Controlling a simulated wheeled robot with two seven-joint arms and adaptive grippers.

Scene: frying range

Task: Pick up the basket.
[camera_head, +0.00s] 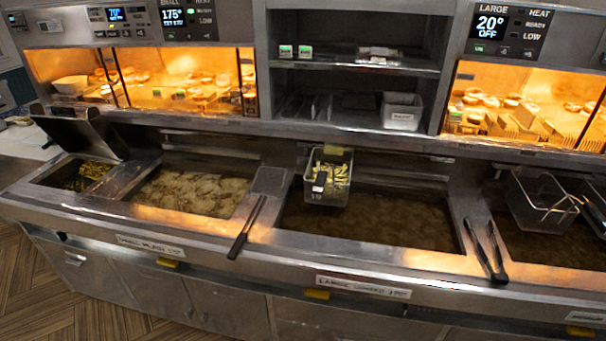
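A wire basket (328,178) holding yellow-green fries hangs at the back edge of the middle fryer vat. Another wire basket (540,205), which looks empty, sits over the vat at the right, with light metal bars across it. A dark object (594,205), partly cut off by the right edge, lies beside it; I cannot tell what it is. Neither of my grippers shows in the head view.
The oil vat (370,230) is open below the fries basket. A dark long-handled tool (247,228) and dark tongs (483,250) lie across the counter's front rim. A left vat (190,190) holds frying food. Lit warming cabinets and a shelf with a white bin (402,111) stand behind.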

